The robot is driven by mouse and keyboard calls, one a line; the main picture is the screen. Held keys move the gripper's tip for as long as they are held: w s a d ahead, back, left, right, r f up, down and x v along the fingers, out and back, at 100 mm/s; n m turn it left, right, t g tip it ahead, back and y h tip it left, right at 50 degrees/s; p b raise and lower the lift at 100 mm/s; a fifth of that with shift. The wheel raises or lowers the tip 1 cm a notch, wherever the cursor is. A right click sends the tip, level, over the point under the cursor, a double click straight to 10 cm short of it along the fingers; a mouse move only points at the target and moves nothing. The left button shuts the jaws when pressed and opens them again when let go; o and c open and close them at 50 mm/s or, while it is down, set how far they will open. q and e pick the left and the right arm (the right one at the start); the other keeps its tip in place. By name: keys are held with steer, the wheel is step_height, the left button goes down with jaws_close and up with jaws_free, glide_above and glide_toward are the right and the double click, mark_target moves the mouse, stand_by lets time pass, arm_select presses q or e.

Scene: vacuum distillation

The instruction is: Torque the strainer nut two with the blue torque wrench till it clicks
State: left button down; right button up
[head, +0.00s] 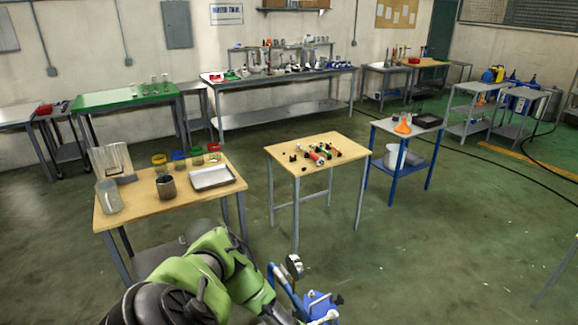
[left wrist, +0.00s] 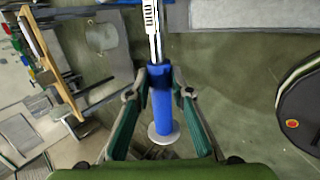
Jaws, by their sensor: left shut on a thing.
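In the left wrist view my left gripper (left wrist: 161,88) is shut on the blue handle of the torque wrench (left wrist: 162,100). The wrench's pale shaft, with dark markings, runs up out of the top of that view. A round pale end cap shows below the handle, between the fingers. The wrench head is out of that view. I cannot make out strainer nut two. My right gripper is not in view.
A wooden table (head: 200,222) with jars and a metal tray (head: 212,178) stands at left. A smaller table (head: 285,152) with several small parts stands in the middle. A blue-legged cart (head: 377,161) is right of it.

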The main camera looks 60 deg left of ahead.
arm_select(q)
steer(key=shift+a+m, duration=0.3)
steer(key=shift+a, duration=0.15)
steer(key=shift+d, duration=0.15)
steer(key=shift+w+d+n+g, duration=0.1)
steer(key=shift+d+n+g, duration=0.4)
steer(key=shift+d+n, duration=0.6)
steer(key=shift+w+d+n+g, duration=0.1)
steer(key=shift+d+n+g, duration=0.5)
steer(key=shift+d, duration=0.85)
steer(key=shift+s, duration=0.1)
